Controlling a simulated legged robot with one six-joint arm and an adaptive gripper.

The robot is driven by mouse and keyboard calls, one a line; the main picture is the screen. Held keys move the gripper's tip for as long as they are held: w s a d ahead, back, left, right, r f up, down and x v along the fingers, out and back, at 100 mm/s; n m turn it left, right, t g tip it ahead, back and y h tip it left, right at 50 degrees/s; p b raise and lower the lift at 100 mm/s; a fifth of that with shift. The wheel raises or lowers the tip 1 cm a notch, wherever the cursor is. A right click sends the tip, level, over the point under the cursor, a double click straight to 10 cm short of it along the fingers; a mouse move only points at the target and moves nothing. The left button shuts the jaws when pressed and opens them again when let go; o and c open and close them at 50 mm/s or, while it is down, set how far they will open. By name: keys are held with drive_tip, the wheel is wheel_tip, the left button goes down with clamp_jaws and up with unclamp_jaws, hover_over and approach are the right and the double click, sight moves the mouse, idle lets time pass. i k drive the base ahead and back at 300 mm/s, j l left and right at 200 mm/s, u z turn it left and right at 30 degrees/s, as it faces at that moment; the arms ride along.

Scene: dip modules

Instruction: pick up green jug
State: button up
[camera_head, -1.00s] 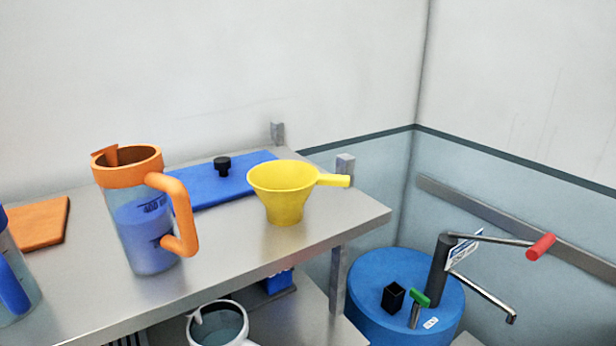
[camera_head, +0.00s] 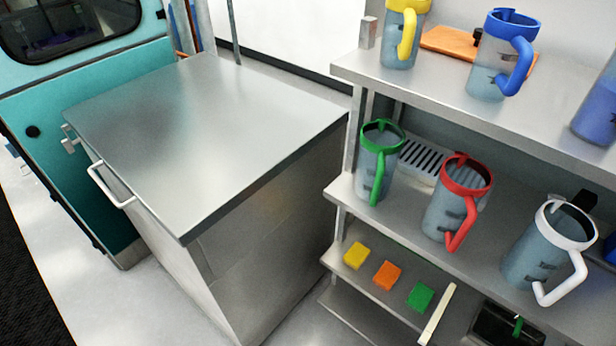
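The green jug (camera_head: 378,165) has a clear grey body with a green rim and a green handle facing the front. It stands upright at the left end of the middle shelf (camera_head: 405,215), close to the shelf's left post. A red jug (camera_head: 455,200) stands to its right, apart from it. My gripper is not in view.
A white jug (camera_head: 545,250) stands further right on the middle shelf. Yellow (camera_head: 403,35) and blue (camera_head: 500,55) jugs stand on the top shelf, which overhangs behind. Coloured sponges (camera_head: 387,275) lie lower down. A bare steel cabinet top (camera_head: 205,130) is at left.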

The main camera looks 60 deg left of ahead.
sight(382, 141)
drive_tip(key=u, duration=0.4)
drive_tip(key=i+u, duration=0.1)
drive_tip(key=u, duration=0.35)
drive_tip(key=i+u, duration=0.1)
drive_tip(key=u, duration=0.75)
drive_tip(key=i+u, duration=0.1)
drive_tip(key=u, duration=0.3)
drive_tip(key=i+j+u, duration=0.15)
drive_tip(key=i+u, duration=0.2)
drive_tip(key=i, duration=0.05)
